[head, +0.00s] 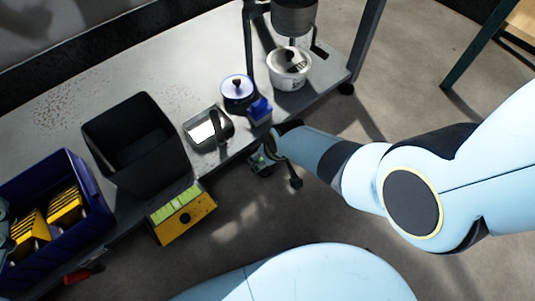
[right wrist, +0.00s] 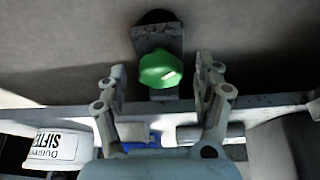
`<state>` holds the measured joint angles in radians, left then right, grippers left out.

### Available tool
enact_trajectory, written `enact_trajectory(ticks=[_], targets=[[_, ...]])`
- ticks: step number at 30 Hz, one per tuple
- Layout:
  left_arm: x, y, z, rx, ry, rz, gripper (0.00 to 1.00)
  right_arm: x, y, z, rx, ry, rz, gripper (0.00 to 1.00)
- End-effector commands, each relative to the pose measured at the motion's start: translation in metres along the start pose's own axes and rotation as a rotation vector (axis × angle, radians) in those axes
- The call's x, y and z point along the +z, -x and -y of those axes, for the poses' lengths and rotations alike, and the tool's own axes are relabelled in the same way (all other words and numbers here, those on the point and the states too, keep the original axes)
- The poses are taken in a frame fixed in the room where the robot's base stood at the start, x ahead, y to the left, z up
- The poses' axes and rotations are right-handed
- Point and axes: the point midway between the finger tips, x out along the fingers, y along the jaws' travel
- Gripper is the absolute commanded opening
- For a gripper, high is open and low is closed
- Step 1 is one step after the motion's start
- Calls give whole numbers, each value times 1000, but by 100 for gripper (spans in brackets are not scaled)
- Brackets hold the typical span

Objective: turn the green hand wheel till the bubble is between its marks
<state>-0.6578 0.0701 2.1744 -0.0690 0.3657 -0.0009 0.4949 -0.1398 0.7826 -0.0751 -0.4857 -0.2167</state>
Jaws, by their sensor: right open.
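The green hand wheel (right wrist: 160,70) sits on a grey bracket below the bench edge in the right wrist view. My right gripper (right wrist: 161,78) is open, with one finger on each side of the wheel and visible gaps between. In the head view my right gripper (head: 276,168) is at the bench's front edge and hides most of the wheel. A yellow block (head: 187,220) with a bright green strip (head: 175,202) is at the front edge to the left. Lines cross the strip, but I cannot make out a bubble.
The tub also shows in the right wrist view (right wrist: 50,147). Floor is clear in front.

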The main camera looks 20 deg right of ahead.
Motion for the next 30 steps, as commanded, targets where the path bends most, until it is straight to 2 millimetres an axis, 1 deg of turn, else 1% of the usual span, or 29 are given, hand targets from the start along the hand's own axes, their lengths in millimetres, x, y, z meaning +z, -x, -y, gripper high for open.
enact_trajectory(ticks=[5,15,18,23,30], targets=[[0,0,0,0,0,0,0,1,11,1,0,0,-1,68],[0,0,0,1,0,0,0,1,55,0,0,-1,-1,68],[0,0,0,1,-1,0,0,0,65,0,0,-1,0,68],[0,0,0,1,-1,0,0,0,73,0,-1,-1,0,68],[0,0,0,1,-1,0,0,0,74,0,-1,0,1,68]])
